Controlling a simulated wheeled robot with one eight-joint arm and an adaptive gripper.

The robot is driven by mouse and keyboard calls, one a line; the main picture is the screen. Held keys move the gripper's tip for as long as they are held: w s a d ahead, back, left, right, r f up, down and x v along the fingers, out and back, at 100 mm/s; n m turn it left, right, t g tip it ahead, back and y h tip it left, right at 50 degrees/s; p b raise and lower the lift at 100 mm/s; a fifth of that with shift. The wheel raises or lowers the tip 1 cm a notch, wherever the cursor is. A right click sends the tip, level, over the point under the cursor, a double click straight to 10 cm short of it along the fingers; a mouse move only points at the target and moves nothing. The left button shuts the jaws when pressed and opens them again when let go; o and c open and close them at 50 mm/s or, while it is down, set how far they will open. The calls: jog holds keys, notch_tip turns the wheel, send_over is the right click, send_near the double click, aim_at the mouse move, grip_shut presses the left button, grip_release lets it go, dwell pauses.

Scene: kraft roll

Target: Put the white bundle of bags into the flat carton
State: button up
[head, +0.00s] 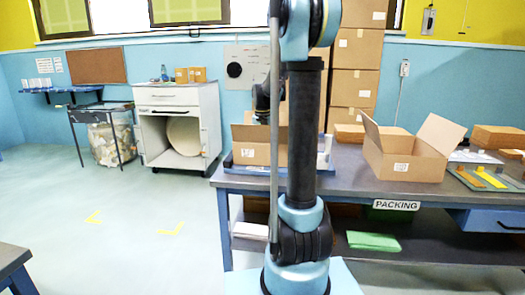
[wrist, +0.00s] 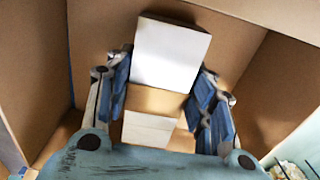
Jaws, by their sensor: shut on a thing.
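In the wrist view my gripper (wrist: 165,95) is shut on the white bundle of bags (wrist: 170,55), a pale block with a brown band across it. The fingers stand on both sides of it. Brown carton walls (wrist: 265,95) surround the gripper and bundle. Whether the bundle touches the carton floor cannot be told. In the head view an open brown carton (head: 252,154) stands at the left end of the packing table, partly behind my arm. My dark wrist reaches down to it; the gripper and bundle are hidden there.
A second open carton (head: 405,165) with raised flaps stands to the right on the packing table (head: 340,180). Stacked cartons (head: 355,85) rise behind. A green bundle (head: 372,241) and a flat white stack (head: 262,230) lie on the lower shelf.

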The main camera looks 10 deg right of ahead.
jog(key=shift+f, duration=0.5)
jog(key=o, duration=1.2)
jog(key=shift+o, duration=0.2)
notch_tip(320, 180, up, 13)
jog(key=shift+r, duration=0.15)
